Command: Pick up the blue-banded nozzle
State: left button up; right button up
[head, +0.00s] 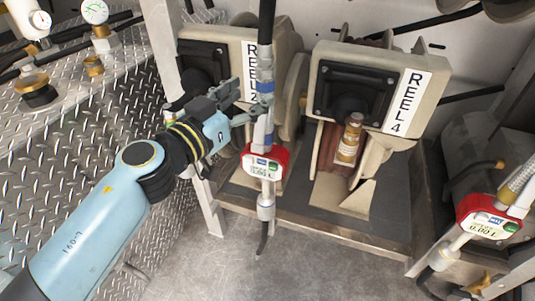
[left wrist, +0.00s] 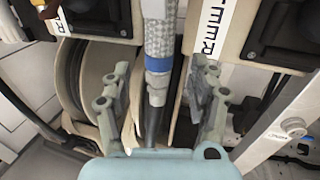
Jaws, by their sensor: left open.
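The blue-banded nozzle (head: 265,165) hangs upright in front of Reel 2 in the head view. It has a red and white meter body, a dark hose above and a thin spout below. Its blue band (left wrist: 158,64) circles a grey braided sleeve in the left wrist view. My left gripper (head: 249,104) is open, at the height of the band in the head view. In the left wrist view its two fingers stand on either side of the sleeve, with visible gaps. I cannot tell how deep the sleeve sits between them. My right gripper is not in view.
The Reel 2 housing (head: 215,52) and Reel 4 housing (head: 366,88) stand behind. A second red-metered nozzle (head: 488,218) is at the right. A diamond-plate cabinet (head: 98,118) with gauges and caps is at the left. The grey floor (head: 270,272) in front is clear.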

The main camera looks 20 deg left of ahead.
aim_at(260, 88)
pick_arm(q)
jog(key=b+x, duration=0.1)
jog(key=x, duration=0.4)
jog(key=shift+w+d, duration=0.1)
jog(key=shift+w, duration=0.1)
jog(key=shift+r, duration=0.1)
grip_shut()
